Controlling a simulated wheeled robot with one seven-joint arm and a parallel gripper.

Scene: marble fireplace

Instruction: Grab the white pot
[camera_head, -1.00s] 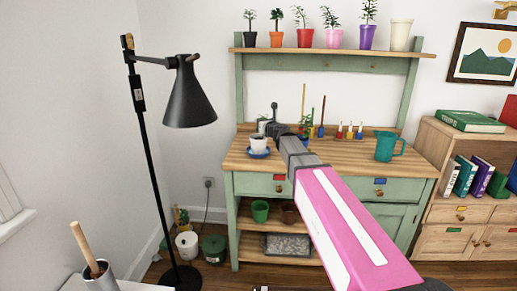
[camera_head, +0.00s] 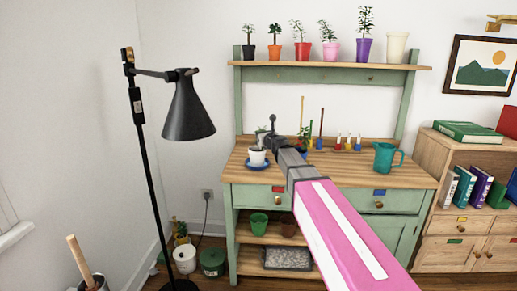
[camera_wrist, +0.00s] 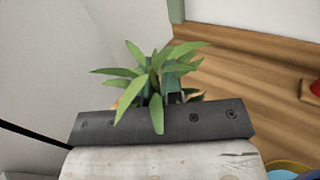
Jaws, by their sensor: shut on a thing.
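My gripper (camera_head: 268,140) is over the left part of the green potting bench's wooden top (camera_head: 340,172). It is shut on a small pale pot with a leafy plant (camera_wrist: 155,75); the leaves stand up beyond the gripper in the wrist view, and the pot is mostly hidden there. In the head view only a little of that plant (camera_head: 262,131) shows behind the gripper's tip. Another white pot (camera_head: 257,156) stands upright on a blue saucer (camera_head: 257,166), just in front of and below my gripper. I cannot tell whether the held pot touches the bench.
A black floor lamp (camera_head: 188,110) stands to the left. A teal jug (camera_head: 384,157) is on the bench's right side, and a plant in a blue pot (camera_head: 302,149) is behind my arm. Several potted plants line the upper shelf (camera_head: 330,66). A bookcase (camera_head: 455,195) stands at right.

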